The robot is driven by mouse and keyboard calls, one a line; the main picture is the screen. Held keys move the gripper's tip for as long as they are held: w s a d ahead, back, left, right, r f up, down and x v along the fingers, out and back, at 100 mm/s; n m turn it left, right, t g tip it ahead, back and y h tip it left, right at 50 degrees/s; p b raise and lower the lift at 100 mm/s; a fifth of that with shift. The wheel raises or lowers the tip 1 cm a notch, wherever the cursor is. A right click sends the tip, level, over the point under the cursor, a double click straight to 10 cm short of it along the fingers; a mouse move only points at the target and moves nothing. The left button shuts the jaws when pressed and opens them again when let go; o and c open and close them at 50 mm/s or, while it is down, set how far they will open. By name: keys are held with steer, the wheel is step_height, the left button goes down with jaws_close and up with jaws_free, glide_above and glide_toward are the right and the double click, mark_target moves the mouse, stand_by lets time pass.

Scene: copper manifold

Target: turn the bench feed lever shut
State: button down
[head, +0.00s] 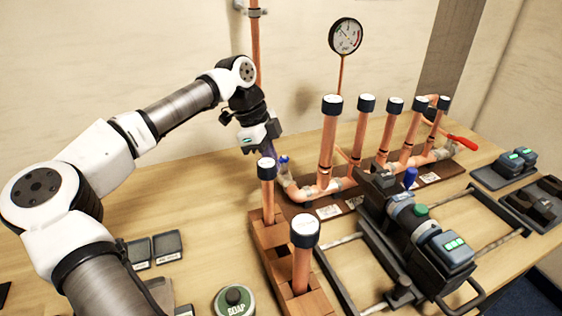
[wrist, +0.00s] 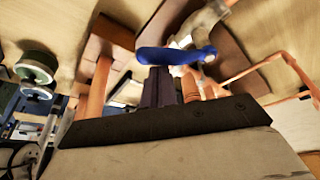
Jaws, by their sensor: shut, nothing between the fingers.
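A blue lever handle (head: 284,160) sits on a valve at the left end of the copper manifold (head: 325,185). It also shows in the wrist view (wrist: 175,55), lying crosswise just beyond my fingertips. My gripper (head: 270,153) points down beside the lever, on its left in the head view. In the wrist view my gripper's fingers (wrist: 158,72) are together and empty, close to the lever; I cannot tell whether they touch it. A red lever (head: 462,142) sticks out at the manifold's right end. No label shows which lever is the bench feed.
Capped copper pipes (head: 330,140) rise from the manifold, under a gauge (head: 345,36). A wooden block (head: 272,245) with capped tubes stands in front of my gripper. A dark clamp machine on rails (head: 400,225) fills the right front.

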steer(key=shift+w+a, duration=1.05)
steer(key=shift+a, duration=0.05)
steer(key=shift+w+a+r, duration=0.1)
steer(key=shift+w+a, duration=0.1)
